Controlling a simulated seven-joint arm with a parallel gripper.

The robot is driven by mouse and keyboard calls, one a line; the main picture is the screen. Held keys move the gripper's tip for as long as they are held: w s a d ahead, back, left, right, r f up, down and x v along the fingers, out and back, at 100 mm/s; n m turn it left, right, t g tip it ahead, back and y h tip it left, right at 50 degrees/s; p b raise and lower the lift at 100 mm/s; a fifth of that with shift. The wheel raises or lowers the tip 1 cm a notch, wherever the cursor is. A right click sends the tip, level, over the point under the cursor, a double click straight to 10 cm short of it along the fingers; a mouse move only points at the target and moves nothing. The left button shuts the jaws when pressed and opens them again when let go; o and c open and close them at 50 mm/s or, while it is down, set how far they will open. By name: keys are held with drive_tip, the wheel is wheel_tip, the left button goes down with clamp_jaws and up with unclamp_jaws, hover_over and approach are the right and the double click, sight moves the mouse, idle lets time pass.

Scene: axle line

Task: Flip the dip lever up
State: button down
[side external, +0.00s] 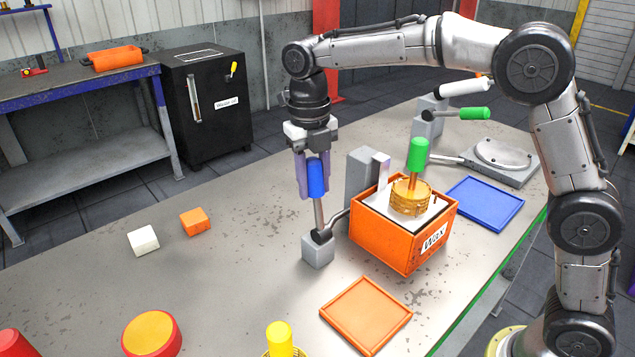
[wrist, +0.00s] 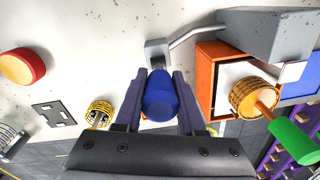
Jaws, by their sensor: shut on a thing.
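The dip lever has a blue handle (side external: 316,180) on a metal rod that rises nearly upright from a small grey base block (side external: 318,250). A bent grey rod joins the block to the grey post beside the orange wax box (side external: 385,238). My gripper (side external: 317,190) points down with its purple fingers on both sides of the blue handle, shut on it. In the wrist view the blue handle (wrist: 160,98) sits between the fingers (wrist: 158,88). A gold basket (side external: 410,197) with a green handle (side external: 418,154) is at the top of the wax box.
An orange tray (side external: 366,315) lies in front of the wax box, and a blue tray (side external: 485,204) to its right. White (side external: 143,241) and orange (side external: 195,221) blocks lie left. Another green-handled lever (side external: 474,113) is behind.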

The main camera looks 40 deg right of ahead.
drive_tip(key=shift+w, duration=0.2)
drive_tip(key=c, duration=0.8)
unclamp_jaws()
drive_tip(key=o, duration=0.3)
drive_tip(key=r, duration=1.3)
drive_tip(key=shift+w+a+r, duration=0.1)
drive_tip(key=shift+a+r, duration=0.15)
drive_tip(key=shift+r, duration=0.15)
